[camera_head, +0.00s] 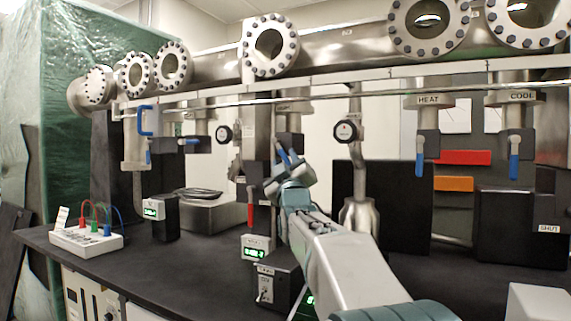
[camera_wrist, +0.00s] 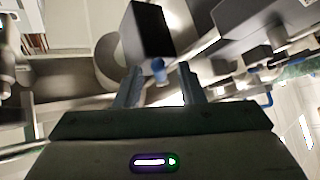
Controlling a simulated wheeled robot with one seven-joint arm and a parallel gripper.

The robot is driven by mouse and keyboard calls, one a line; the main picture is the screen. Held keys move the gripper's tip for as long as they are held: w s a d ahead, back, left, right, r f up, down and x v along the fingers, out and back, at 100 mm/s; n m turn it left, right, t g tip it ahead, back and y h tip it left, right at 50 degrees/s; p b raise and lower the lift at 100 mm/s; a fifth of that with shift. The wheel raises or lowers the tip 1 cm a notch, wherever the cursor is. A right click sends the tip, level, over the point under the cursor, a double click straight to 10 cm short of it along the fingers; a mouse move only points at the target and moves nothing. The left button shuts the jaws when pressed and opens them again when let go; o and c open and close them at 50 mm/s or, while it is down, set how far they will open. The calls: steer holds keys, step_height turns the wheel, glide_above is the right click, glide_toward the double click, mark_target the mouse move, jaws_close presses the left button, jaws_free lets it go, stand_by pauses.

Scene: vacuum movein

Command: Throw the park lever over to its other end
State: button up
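My gripper (camera_head: 287,158) is raised in front of the valve column in the middle of the head view. In the wrist view my gripper (camera_wrist: 159,82) is open, its two grey-blue fingers apart. A blue lever (camera_wrist: 158,68) hangs from a black valve block (camera_wrist: 150,30) and shows end-on between the fingertips, with gaps to both sides. I cannot tell how deep it lies between them. In the head view the block (camera_head: 289,145) is partly covered by my gripper, and the label above it is too small to read, so I cannot confirm it says park.
Blue levers labelled HEAT (camera_head: 419,163) and COOL (camera_head: 514,160) hang at right. A red lever (camera_head: 250,208) hangs just left of my gripper. Another blue lever (camera_head: 188,141) is farther left. A round gauge (camera_head: 347,131) is close on the right. The bench (camera_head: 190,262) lies below.

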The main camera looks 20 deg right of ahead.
steer(key=v, duration=1.3)
steer(key=shift+s+f, duration=0.3)
